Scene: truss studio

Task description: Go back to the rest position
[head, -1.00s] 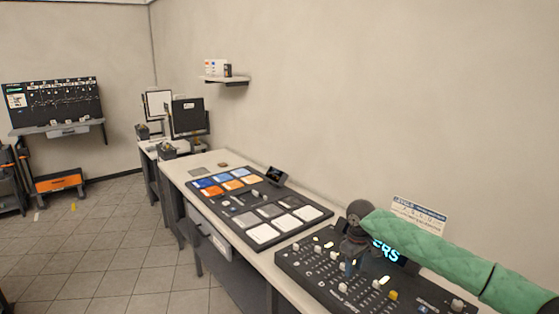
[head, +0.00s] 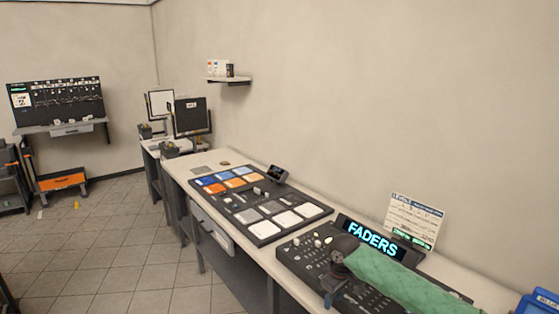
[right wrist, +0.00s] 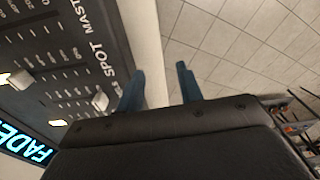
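My right arm, in a green sleeve, comes in from the right in the head view. Its gripper (head: 328,297) hangs over the front edge of the fader console (head: 290,262). In the right wrist view my right gripper (right wrist: 160,80) has its two blue fingers apart with nothing between them. The console (right wrist: 50,50) is to the left of the fingers there, and floor shows beyond them. My left gripper is in neither view.
A lit FADERS sign (head: 371,239) and a white card (head: 414,219) stand behind the console. A pad board (head: 232,212) lies further along the bench. A blue bin (head: 540,302) is at the lower right.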

